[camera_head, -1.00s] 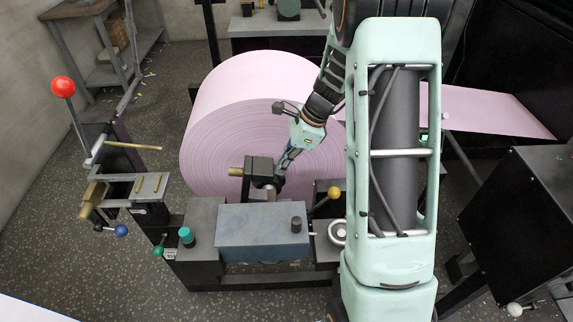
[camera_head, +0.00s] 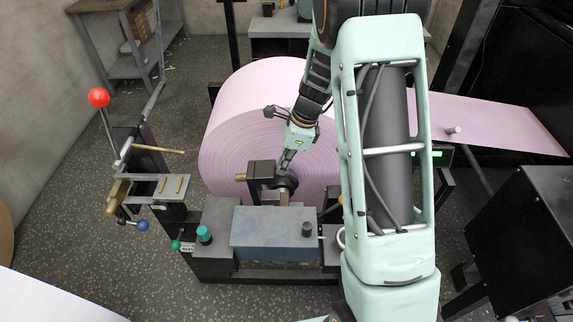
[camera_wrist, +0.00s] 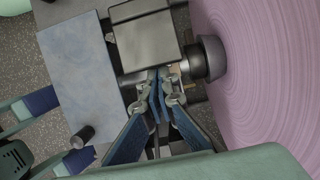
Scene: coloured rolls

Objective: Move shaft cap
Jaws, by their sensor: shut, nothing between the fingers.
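A black block with a brass knob, which looks like the shaft cap (camera_head: 261,171), sits by the core of the pink roll (camera_head: 245,145), above the blue-grey housing (camera_head: 262,228). The block also shows at the top of the wrist view (camera_wrist: 146,42). A dark shaft collar (camera_wrist: 209,58) lies between it and the roll. My gripper (camera_wrist: 161,84) points at the block's lower edge, beside the collar. Its blue fingers are together with nothing between them. I cannot tell whether the tips touch the block. In the head view my gripper (camera_head: 286,166) is just right of the block.
A red-ball lever (camera_head: 98,98) and a bracket with brass pins (camera_head: 160,186) stand at the left. A green knob (camera_head: 204,233) and a dark knob (camera_head: 307,229) are near the housing. A pink web (camera_head: 490,115) runs off to the right. The floor at left is open.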

